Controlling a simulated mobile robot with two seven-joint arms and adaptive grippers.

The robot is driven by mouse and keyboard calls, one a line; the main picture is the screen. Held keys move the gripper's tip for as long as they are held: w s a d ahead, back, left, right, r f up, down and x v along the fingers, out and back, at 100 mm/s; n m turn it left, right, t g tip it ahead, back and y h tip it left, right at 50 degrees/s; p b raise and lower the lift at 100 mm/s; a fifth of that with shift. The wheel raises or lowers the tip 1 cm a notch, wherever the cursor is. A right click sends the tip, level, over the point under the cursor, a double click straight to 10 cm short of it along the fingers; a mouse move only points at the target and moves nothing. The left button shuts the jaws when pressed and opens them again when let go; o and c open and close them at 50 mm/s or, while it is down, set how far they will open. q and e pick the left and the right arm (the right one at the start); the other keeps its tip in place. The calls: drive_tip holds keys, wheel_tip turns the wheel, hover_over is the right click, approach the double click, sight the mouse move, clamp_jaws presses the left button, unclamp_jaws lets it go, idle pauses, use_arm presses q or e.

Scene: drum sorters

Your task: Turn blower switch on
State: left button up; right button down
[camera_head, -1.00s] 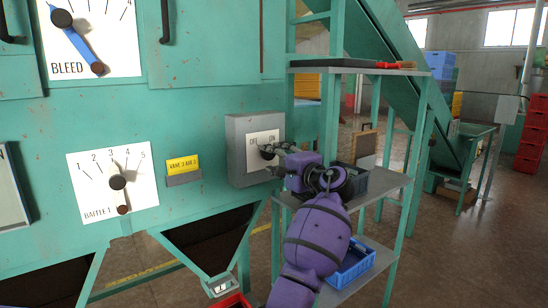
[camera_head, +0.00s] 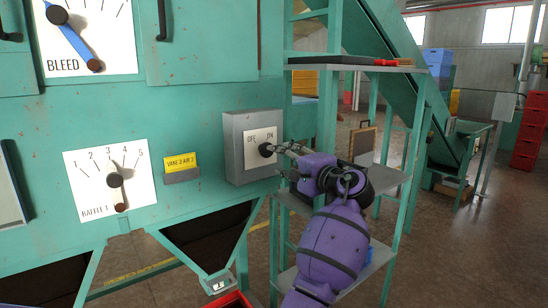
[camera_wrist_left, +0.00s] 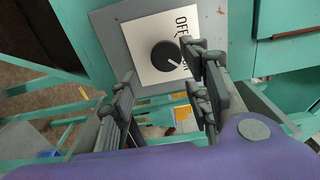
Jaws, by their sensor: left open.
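The blower switch is a black round knob (camera_head: 265,150) on a white plate marked OFF at left and ON at right, set on a grey box (camera_head: 233,166). In the left wrist view, the knob (camera_wrist_left: 166,55) has a white mark pointing to the lower right, away from the word OFF. My left gripper (camera_head: 284,149) is just right of the knob in the head view. My right gripper is not in view.
The grey box is on a green machine wall with a yellow label (camera_head: 180,161), a Baffle 1 dial (camera_head: 113,180) and a Bleed dial (camera_head: 90,45). A shelf rack (camera_head: 350,68) stands close beside my arm. Open floor lies farther right.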

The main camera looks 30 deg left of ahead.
use_arm(q)
drive_tip(key=v, duration=0.6)
drive_tip(key=shift+d, duration=0.25)
drive_tip(key=shift+s, duration=0.1)
